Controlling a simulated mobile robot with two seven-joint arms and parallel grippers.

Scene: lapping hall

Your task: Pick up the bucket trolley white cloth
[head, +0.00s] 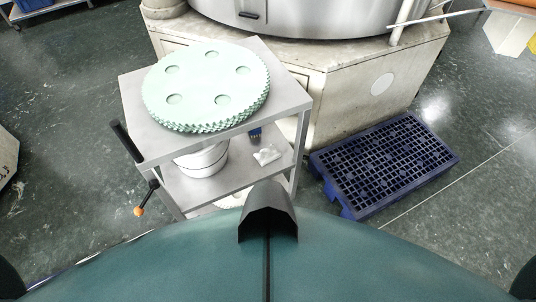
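A small dark blue item (255,134) is just behind the cloth, partly hidden. Neither of my grippers is in view.
Stacked pale green toothed discs (206,86) with round holes cover much of the trolley's top. A black handle (126,142) sticks out at its left. A blue plastic pallet (383,160) lies on the floor at right. A large machine (365,85) stands behind. Floor at left is clear.

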